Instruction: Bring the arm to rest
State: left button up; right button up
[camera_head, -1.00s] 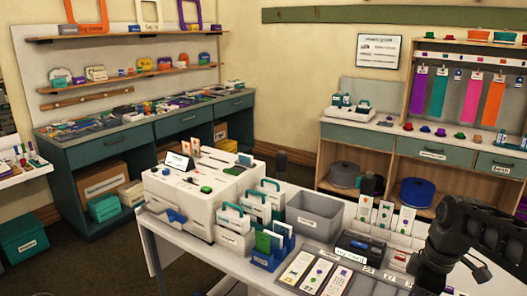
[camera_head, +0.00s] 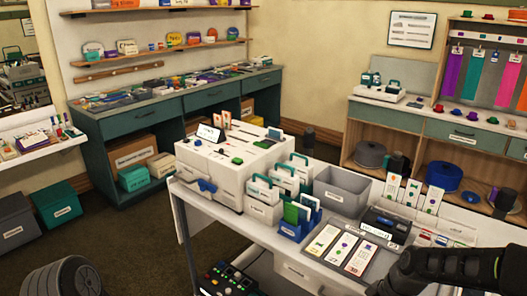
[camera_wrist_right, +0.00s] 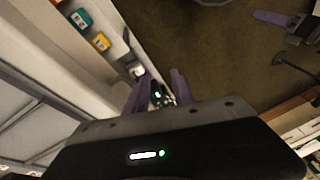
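My right arm (camera_head: 450,268) crosses the lower right corner of the head view, black and low in front of the white table. Its gripper is not visible there. In the right wrist view my right gripper (camera_wrist_right: 157,92) shows two purple-grey fingers standing apart. A small dark thing with green lights shows in the gap between them; it does not appear gripped. A purple-grey finger with a dark body at the top right of the wrist view looks like my left gripper (camera_wrist_right: 282,22); its opening is unclear. My left gripper is not visible in the head view.
The white table (camera_head: 235,222) carries a grey bin (camera_head: 342,190), a blue rack (camera_head: 298,222), card strips and a dark device (camera_head: 384,223). A panel with lit buttons (camera_head: 230,282) sits low in front. Open floor (camera_head: 130,240) lies left of the table.

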jog(key=s+a+f+m+y, duration=0.1)
jog(key=s+a+f+m, duration=0.25)
jog(key=a+f, duration=0.6)
jog(key=s+a+f+m, duration=0.2)
jog(key=s+a+f, duration=0.3)
jog(key=s, duration=0.3)
jog(key=s+a+f+m, duration=0.3)
jog(key=s+f, duration=0.3)
jog(key=s, duration=0.2)
jog(key=shift+a+f+g, duration=0.35)
jog(key=shift+a+g, duration=0.05)
jog(key=shift+a, duration=0.5)
